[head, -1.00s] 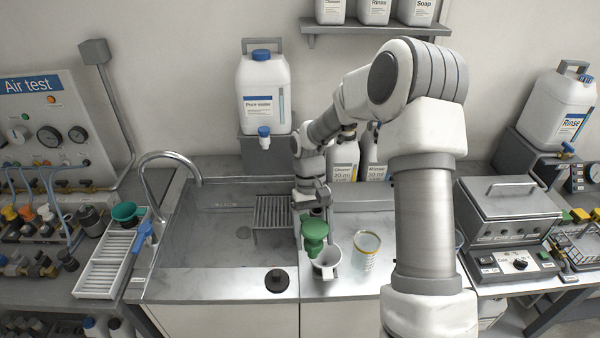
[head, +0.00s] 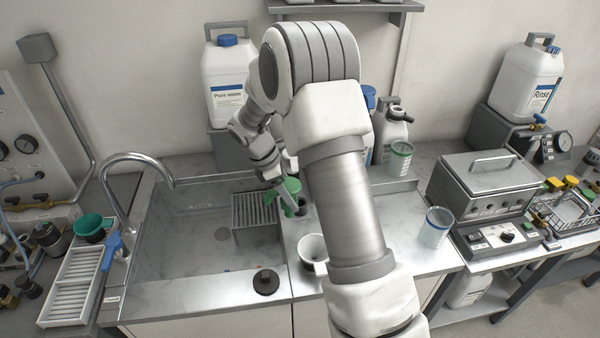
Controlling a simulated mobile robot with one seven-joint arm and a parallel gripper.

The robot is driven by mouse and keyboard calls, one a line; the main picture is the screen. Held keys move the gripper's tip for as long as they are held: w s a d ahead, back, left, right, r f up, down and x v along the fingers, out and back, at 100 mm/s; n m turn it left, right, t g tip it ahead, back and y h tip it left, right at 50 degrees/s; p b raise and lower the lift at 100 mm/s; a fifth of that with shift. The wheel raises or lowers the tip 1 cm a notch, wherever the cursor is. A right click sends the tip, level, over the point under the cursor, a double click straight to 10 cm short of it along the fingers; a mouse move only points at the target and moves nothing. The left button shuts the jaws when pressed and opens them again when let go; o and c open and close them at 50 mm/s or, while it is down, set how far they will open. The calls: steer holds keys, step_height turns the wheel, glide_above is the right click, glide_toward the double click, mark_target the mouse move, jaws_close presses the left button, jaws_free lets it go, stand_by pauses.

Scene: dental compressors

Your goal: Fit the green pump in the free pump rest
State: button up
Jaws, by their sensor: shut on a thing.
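The green pump (head: 291,188) is at the end of my arm, with my gripper (head: 280,186) shut on it. It is over the counter strip just right of the sink's slatted rack, with its lower part close to a small dark holder (head: 301,208). I cannot tell whether the pump touches the holder or is above it. My forearm hides the area to the right of the holder, so I cannot tell whether this is the free pump rest.
A white cup (head: 312,248) stands in front of the pump. A black round cap (head: 266,281) sits on the sink's front rim. A slatted rack (head: 255,215) is in the sink. A clear beaker (head: 437,226) and a green-rimmed measuring cup (head: 399,158) stand to the right.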

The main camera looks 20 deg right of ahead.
steer(key=w+d+r+n+t+y+b, duration=0.25)
steer(key=w+d+n+t, duration=0.3)
steer(key=n, duration=0.85)
steer(key=shift+g+h, duration=0.35)
steer(key=shift+w+a+f+b, duration=0.1)
steer(key=shift+w+f+b, duration=0.15)
steer(key=shift+f+b, duration=1)
steer(key=shift+w+f+b, duration=0.2)
steer(key=shift+f+b, duration=0.95)
steer(key=shift+f, duration=0.05)
steer(key=shift+p, duration=0.3)
steer(key=shift+f, duration=0.25)
steer(key=shift+f+b, duration=0.75)
steer(key=shift+f, duration=0.45)
steer(key=shift+f, duration=0.1)
steer(key=shift+f+b, duration=0.3)
steer(key=shift+f, duration=0.35)
